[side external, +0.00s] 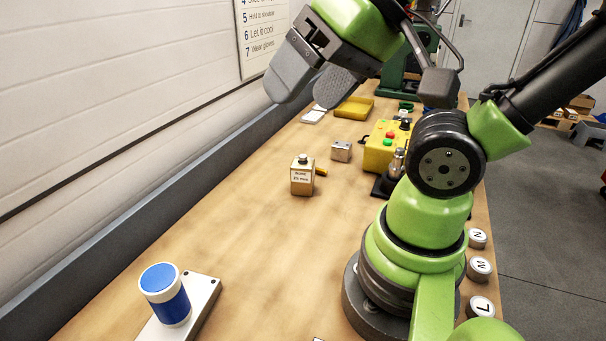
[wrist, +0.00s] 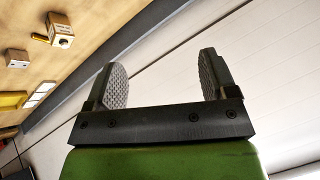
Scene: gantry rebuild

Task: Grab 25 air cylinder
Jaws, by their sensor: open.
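The air cylinder (side external: 302,178) looks like a small tan block with a dark knob on top, a short yellow rod at its right and a white label that seems to read 25 mm. It stands upright on the wooden bench near the middle of the side external view. It also shows, tilted, at the upper left of the wrist view (wrist: 61,34). My gripper (side external: 303,92) is open and empty, high above the bench and well apart from the cylinder. Its two grey textured pads also show in the wrist view (wrist: 163,68), facing the white wall.
A small silver block (side external: 341,151) and a yellow button box (side external: 382,150) stand right of the cylinder. A yellow tray (side external: 354,107) lies behind. A blue and white can (side external: 165,294) stands on a white block at front left. The bench (side external: 235,220) is clear between.

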